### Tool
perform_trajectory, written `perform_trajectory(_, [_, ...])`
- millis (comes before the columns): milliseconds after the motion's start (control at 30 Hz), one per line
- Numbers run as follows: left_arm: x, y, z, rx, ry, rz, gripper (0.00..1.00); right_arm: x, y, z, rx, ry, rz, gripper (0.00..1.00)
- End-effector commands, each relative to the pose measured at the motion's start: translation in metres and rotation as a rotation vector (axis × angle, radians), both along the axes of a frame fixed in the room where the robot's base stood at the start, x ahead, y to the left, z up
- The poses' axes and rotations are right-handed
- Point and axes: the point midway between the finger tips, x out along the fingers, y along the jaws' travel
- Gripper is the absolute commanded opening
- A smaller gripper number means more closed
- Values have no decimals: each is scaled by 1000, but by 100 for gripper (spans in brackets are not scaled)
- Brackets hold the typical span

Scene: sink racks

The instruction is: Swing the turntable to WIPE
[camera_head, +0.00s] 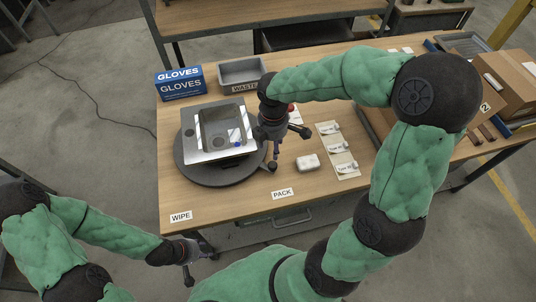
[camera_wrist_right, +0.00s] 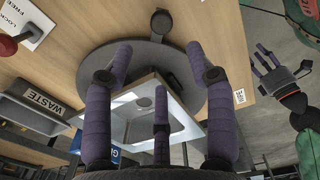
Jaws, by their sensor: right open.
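The turntable (camera_head: 190,174) is a dark round disc on the table with a metal sink (camera_head: 187,147) on top. In the right wrist view the disc (camera_wrist_right: 105,62) has a dark round knob (camera_wrist_right: 160,20) at its rim. The WIPE label (camera_head: 181,216) is at the table's front left, the PACK label (camera_head: 282,193) further right. My right gripper (camera_head: 279,150) is open and empty beside the disc's right edge; its fingers (camera_wrist_right: 160,82) spread in front of the disc and sink. My left gripper (camera_head: 190,270) is at the front edge below WIPE, its fingers spread in the right wrist view (camera_wrist_right: 282,72).
A blue GLOVES box (camera_head: 180,82) and a grey WASTE bin (camera_head: 241,73) stand behind the turntable. A LOCK/FREE plate (camera_wrist_right: 38,25) with a red knob (camera_wrist_right: 8,46) is close by. A white block (camera_head: 307,162) and a card of labelled pieces (camera_head: 338,150) lie to the right.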

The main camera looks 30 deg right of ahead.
Motion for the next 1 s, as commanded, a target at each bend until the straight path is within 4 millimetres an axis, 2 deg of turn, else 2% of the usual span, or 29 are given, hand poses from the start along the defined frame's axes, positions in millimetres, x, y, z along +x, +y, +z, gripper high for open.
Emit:
perform_trajectory(500, [-1,0,-33,0,1,0,40,-1,0,-85,3,2,-1,56])
perform_trajectory(700, [-1,0,-39,0,1,0,40,-1,0,-101,1,2,-1,56])
perform_trajectory(1000, [-1,0,-40,0,1,0,40,-1,0,-104,2,1,-1,56])
